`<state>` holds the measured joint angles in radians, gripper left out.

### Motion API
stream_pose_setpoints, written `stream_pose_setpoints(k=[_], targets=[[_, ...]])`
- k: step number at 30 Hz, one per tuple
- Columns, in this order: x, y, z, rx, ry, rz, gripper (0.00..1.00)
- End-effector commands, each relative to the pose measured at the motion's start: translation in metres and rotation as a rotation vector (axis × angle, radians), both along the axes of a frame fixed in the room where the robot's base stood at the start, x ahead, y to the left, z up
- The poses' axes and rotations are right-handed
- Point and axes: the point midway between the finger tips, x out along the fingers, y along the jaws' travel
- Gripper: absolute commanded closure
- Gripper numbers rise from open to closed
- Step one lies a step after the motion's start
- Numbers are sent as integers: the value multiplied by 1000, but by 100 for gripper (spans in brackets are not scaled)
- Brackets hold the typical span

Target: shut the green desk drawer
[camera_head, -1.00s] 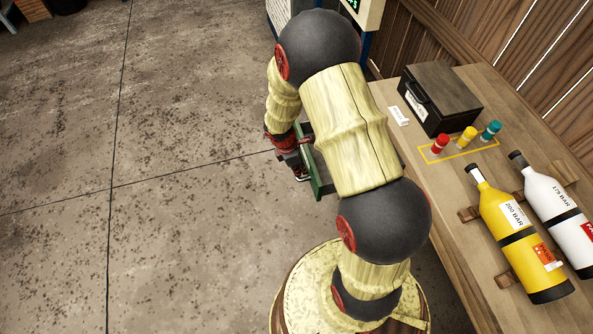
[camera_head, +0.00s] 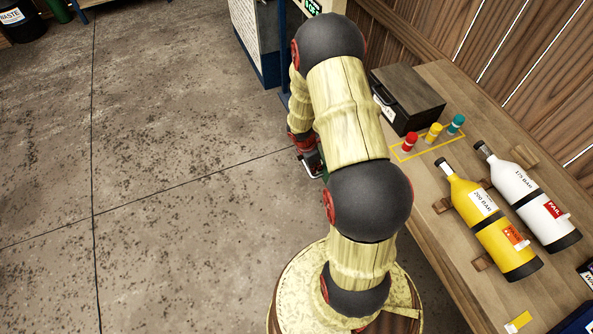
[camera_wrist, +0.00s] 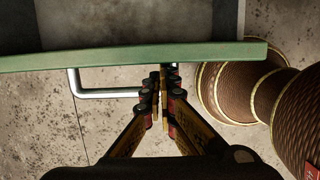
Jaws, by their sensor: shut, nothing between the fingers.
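The green drawer front (camera_wrist: 150,57) runs across the wrist view, with the drawer's grey open inside above it, so it stands partly open. Its silver bar handle (camera_wrist: 105,94) sticks out from the front. My gripper (camera_wrist: 163,82) is shut, its fingertips close against the front by the right end of the handle; I cannot tell whether they touch. In the head view my gripper (camera_head: 309,157) is at the drawer beside the desk, and my arm hides most of the drawer. Only a sliver of green shows there.
The wooden desk (camera_head: 425,217) carries a black box (camera_head: 408,97), red, yellow and teal capped items, a yellow bottle (camera_head: 488,222) and a white bottle (camera_head: 527,197). A wooden wall stands behind. The concrete floor (camera_head: 190,180) to the left is clear.

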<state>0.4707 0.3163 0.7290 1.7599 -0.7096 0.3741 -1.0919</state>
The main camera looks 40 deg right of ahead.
Motion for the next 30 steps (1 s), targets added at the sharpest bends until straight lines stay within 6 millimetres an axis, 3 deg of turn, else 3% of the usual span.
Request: stream_pose_setpoints(k=[6, 15, 21, 30], targets=[[-19, -60, 3, 1, 1, -6, 100], [-38, -129, 3, 0, 0, -5, 100], [-46, -158, 2, 0, 0, -2, 100], [-50, -176, 0, 0, 0, 0, 100]])
